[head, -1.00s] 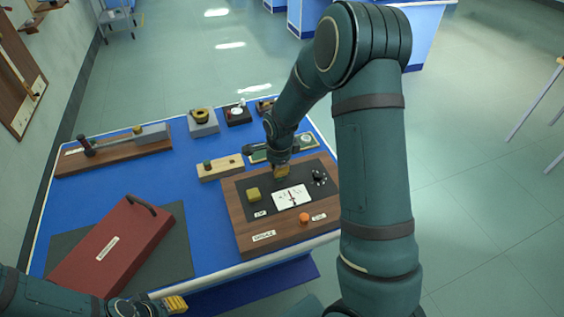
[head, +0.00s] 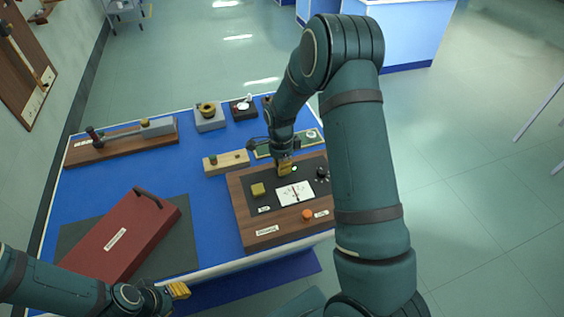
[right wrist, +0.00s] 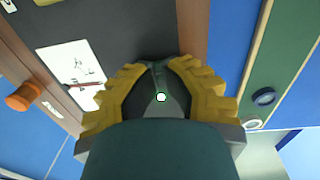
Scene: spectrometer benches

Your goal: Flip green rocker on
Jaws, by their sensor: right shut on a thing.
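The wooden instrument box (head: 243,213) with a dark top panel sits at the right front of the blue bench. My right gripper (head: 284,169) points down at the panel's back part. In the right wrist view its yellow fingers (right wrist: 155,72) close around a small dark greenish piece, which I take for the green rocker; it is mostly hidden.
A red case (head: 120,239) lies at the left. Small instruments line the back. Blue bench between them is clear.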

